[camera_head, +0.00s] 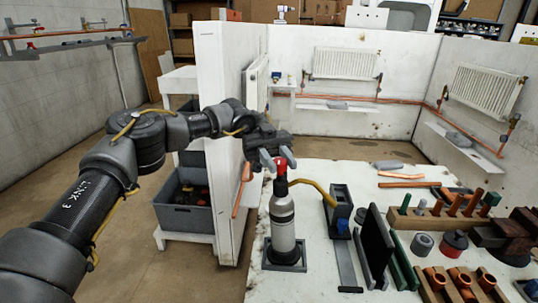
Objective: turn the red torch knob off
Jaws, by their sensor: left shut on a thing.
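The torch (283,218) is a grey-white cylinder standing upright in a square base on the white bench. Its red knob (281,168) is at the top, and a yellow hose (318,187) curves from it to the right. My left arm comes in from the left, and my left gripper (278,160) is at the knob, its grey fingertips on either side of it. The gripper is shut on the red knob, which the fingers partly hide. My right gripper is not in view.
A dark holder (340,208) and upright dark plates (377,240) stand right of the torch. Wooden racks with copper pipes (462,282) fill the bench's right side. A white partition (222,130) rises behind left, near my arm. A grey crate (183,208) is below it.

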